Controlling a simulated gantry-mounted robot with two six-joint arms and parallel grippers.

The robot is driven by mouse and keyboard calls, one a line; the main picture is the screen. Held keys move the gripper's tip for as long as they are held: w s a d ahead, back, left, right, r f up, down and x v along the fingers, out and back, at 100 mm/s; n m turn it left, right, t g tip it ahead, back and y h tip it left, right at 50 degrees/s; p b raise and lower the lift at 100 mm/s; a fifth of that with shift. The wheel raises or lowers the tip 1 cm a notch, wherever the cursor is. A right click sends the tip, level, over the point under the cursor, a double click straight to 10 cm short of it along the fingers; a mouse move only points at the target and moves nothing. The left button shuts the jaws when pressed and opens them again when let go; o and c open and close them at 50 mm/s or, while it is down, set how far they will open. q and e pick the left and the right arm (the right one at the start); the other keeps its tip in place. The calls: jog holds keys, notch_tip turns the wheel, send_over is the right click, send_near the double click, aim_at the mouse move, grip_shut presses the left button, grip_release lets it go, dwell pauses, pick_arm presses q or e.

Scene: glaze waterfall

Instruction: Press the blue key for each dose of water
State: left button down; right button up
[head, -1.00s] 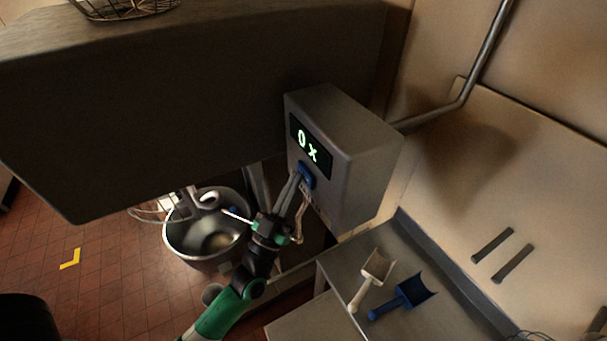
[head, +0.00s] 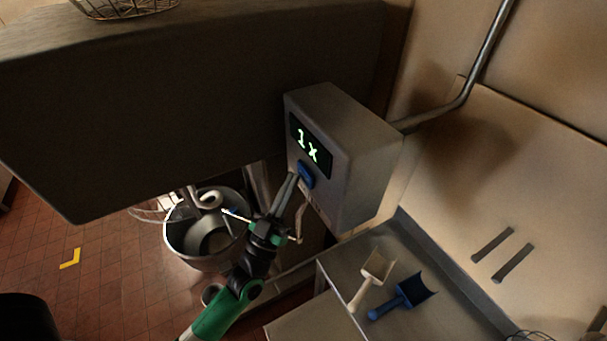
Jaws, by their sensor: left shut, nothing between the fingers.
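The grey dosing box (head: 357,180) hangs at the middle of the head view. The blue key (head: 306,175) is on the box's front face below the display. My left gripper (head: 294,177) is shut and empty, with its fingertips just left of the blue key; I cannot tell whether they touch it. A metal bowl (head: 183,250) stands below, to the left of my left arm. My right gripper is out of view.
A large dark panel (head: 180,110) fills the upper left. A white scoop (head: 371,278) and a blue scoop (head: 405,294) lie on the metal counter (head: 345,272) at the lower right. A pipe (head: 470,80) runs along the wall behind the box.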

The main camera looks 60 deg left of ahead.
pick_arm(q)
jog(key=shift+s, duration=0.3)
jog(key=s+b, duration=0.2)
jog(key=s, duration=0.3)
dwell(0.4)
dwell(2.5)
